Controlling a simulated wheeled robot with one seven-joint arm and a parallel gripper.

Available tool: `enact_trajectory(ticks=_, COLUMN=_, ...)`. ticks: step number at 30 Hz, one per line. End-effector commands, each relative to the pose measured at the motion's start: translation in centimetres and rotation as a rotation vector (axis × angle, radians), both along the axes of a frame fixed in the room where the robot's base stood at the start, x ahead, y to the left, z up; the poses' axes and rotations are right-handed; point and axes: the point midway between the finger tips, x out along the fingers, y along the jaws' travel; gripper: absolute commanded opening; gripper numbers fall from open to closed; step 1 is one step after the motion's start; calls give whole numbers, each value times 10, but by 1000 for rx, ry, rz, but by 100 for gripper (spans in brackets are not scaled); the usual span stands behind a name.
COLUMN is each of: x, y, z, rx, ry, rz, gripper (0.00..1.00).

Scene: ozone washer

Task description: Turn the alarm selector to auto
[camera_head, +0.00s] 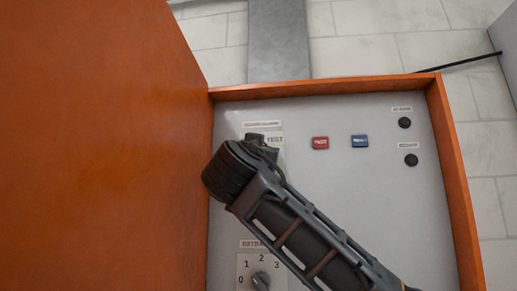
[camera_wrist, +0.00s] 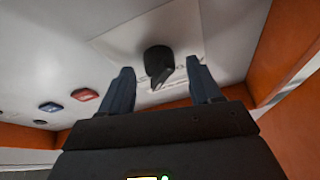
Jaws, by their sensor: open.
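The alarm selector, a black knob (camera_wrist: 157,61) on a pale plate, shows in the wrist view near the top centre. My gripper (camera_wrist: 160,70) is open, with one finger on each side of the knob and a visible gap to each. There the knob is largely hidden by my gripper and wrist. I cannot tell which position the knob points to.
The grey panel (camera_head: 350,200) sits inside an orange frame, with an open orange door (camera_head: 100,150) close on the left. A red button (camera_head: 320,142), a blue button (camera_head: 359,141) and two black round parts (camera_head: 404,122) lie right. A numbered knob (camera_head: 261,280) is below.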

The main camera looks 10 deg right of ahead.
Motion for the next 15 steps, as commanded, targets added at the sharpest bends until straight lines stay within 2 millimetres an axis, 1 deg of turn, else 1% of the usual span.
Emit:
enact_trajectory(ticks=8, x=1, y=0, z=0, rx=0, ry=0, rz=1, gripper=62)
enact_trajectory(ticks=15, x=1, y=0, z=0, rx=0, ry=0, rz=1, gripper=39)
